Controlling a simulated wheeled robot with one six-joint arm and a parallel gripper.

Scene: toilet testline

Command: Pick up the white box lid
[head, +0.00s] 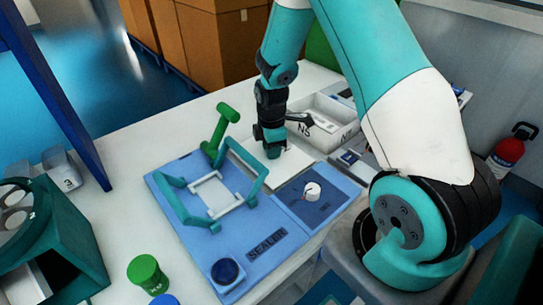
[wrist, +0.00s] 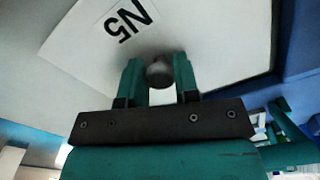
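The white box lid (head: 286,164) lies beneath my gripper in the head view, beside the blue sealer station. It fills much of the wrist view as a flat white panel (wrist: 220,40) with an N5 label and a round grey knob (wrist: 159,73). My gripper (head: 272,146) points down over the lid. In the wrist view its two green fingers (wrist: 159,80) stand on either side of the knob, which fills the gap between them. The open white box (head: 345,133) marked N5 stands just behind and right of the lid.
The blue sealer station (head: 205,262) with a green-handled frame (head: 220,135) is to the left and front. A white cup-like piece (head: 312,191) sits on its right part. A green cap (head: 147,272) and green holder (head: 65,255) are at the front left. Cardboard boxes (head: 215,40) stand behind.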

